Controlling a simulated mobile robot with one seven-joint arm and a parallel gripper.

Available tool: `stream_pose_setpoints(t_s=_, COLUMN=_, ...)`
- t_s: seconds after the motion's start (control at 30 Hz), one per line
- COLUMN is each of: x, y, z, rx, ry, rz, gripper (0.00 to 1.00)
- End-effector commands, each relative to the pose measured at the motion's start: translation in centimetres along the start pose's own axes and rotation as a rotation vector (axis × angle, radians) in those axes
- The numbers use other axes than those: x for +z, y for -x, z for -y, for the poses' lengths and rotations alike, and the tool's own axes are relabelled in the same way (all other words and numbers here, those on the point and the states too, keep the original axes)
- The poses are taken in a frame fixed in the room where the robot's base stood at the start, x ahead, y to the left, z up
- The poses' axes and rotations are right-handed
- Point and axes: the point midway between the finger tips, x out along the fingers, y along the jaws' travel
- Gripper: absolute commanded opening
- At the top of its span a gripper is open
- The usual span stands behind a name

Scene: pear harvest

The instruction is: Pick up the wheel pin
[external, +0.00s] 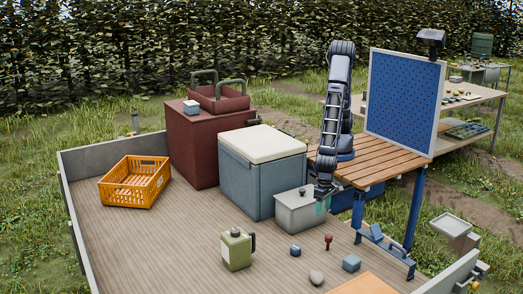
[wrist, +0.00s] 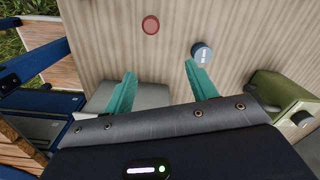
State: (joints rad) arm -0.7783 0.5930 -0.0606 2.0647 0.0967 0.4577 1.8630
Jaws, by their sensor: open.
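The wheel pin appears to be the small dark red, round-headed piece (external: 328,241) standing on the wooden trailer bed. In the wrist view its round red head (wrist: 150,25) shows from above at the top, beyond the fingertips. My gripper (wrist: 159,72) is open, with two teal fingers apart and nothing between them. In the external view my gripper (external: 322,205) points down beside the grey box, above and behind the pin, and does not touch it.
A small blue tin (external: 295,250) lies close left of the pin; it also shows in the wrist view (wrist: 202,53).

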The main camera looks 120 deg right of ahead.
Motion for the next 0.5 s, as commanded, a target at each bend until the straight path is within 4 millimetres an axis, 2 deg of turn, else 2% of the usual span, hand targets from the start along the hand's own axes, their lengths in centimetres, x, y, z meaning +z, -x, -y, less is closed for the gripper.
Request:
stream_pose_setpoints(t_s=0.03, x=0.9, y=-1.6, z=-0.2, rx=0.010, ry=-0.018, rz=-0.006, gripper=0.57)
stream_pose_setpoints(t_s=0.2, x=2.8, y=-4.7, z=-0.7, rx=0.020, ry=-0.076, rz=-0.017, gripper=0.57)
stream_pose_setpoints(t_s=0.5, x=3.2, y=-6.8, z=-0.8, rx=0.024, ry=-0.097, rz=-0.021, gripper=0.57)
